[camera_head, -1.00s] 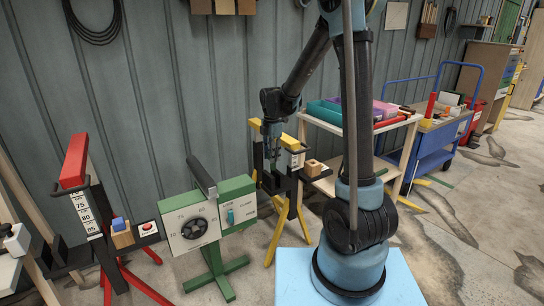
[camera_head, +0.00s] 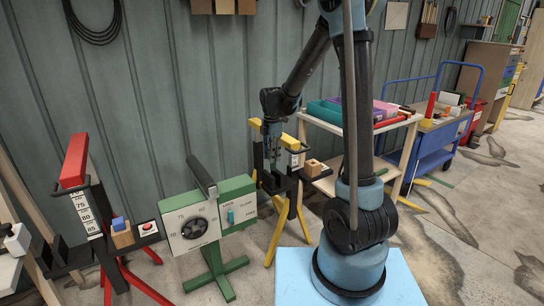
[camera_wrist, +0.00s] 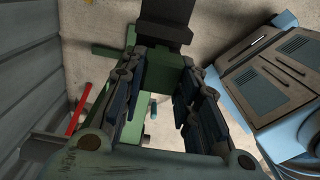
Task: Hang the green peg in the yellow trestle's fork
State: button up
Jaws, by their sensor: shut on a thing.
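The yellow trestle (camera_head: 286,226) stands near the wall, with yellow legs and a dark upper frame. My gripper (camera_head: 273,150) points down at the top of this trestle, between its yellow-topped parts. In the wrist view, my gripper (camera_wrist: 163,98) has a finger on each side of a green block, the green peg (camera_wrist: 165,72), and is shut on it. A black part lies just beyond the peg. The fork is mostly hidden, and I cannot tell whether the peg touches it.
The green trestle (camera_head: 216,262) with a dial panel (camera_head: 193,228) stands left of the yellow one. The red trestle (camera_head: 75,160) is at far left. A wooden shelf cart (camera_head: 345,132) with coloured bins stands to the right, close to the yellow trestle. Grey wall runs behind.

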aim_at(272, 166)
jog(key=shift+f, duration=3)
jog(key=o, duration=1.1)
jog(key=shift+c, duration=0.2)
jog(key=shift+r, duration=0.1)
notch_tip(272, 166, up, 12)
jog(key=shift+f, duration=0.15)
